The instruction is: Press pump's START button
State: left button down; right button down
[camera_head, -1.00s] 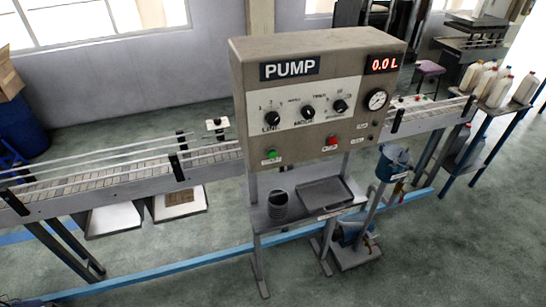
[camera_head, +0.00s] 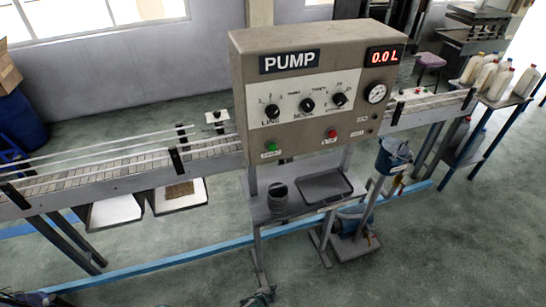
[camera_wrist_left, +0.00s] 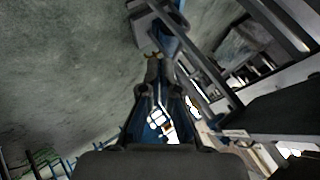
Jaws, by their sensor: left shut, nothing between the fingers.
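The pump panel (camera_head: 312,95) is a beige box with a PUMP label and a red display reading 0.0 L. A green button (camera_head: 271,147) sits at its lower left and a red button (camera_head: 332,134) further right; their small labels are not legible. My left gripper (camera_head: 262,296) shows at the bottom edge of the head view, low in front of the stand and well below the green button. In the left wrist view its fingers (camera_wrist_left: 153,62) are shut and empty. My right gripper is not in view.
Three knobs and a gauge (camera_head: 376,93) are on the panel. A dark cup (camera_head: 278,198) and tray (camera_head: 325,186) stand on the shelf below. A conveyor (camera_head: 120,172) runs behind. A bucket (camera_head: 393,158) is at the right. Floor in front is clear.

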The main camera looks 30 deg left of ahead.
aim_at(272, 148)
pick_arm(q)
jog(key=w+r+m+t, duration=0.2)
jog(key=w+r, duration=0.3)
jog(key=r, duration=0.5)
jog(key=w+a+r+m+t+y, duration=0.1)
jog(key=w+r+m+t, duration=0.3)
jog(key=r, duration=0.6)
jog(key=w+r+t, duration=0.1)
jog(key=w+r, duration=0.5)
jog(key=r, duration=0.4)
jog(key=s+r+m+t+y, duration=0.1)
jog(key=s+r+t, duration=0.1)
jog(key=r, duration=1.2)
jog(key=s+a+r+m+t+y, duration=0.1)
jog(key=r+t, duration=0.3)
jog(key=r, duration=1)
jog(key=shift+s+r+m+y+p, duration=0.3)
jog(key=shift+s+r+m+p, duration=0.15)
jog(key=shift+m, duration=0.35)
jog(key=shift+a, duration=0.2)
jog(key=w+a, duration=0.5)
jog(key=a, duration=0.1)
jog(key=shift+w+a+b, duration=0.25)
jog(key=shift+w+b, duration=0.05)
jog(key=shift+w, duration=0.05)
jog(key=shift+w+a, duration=0.1)
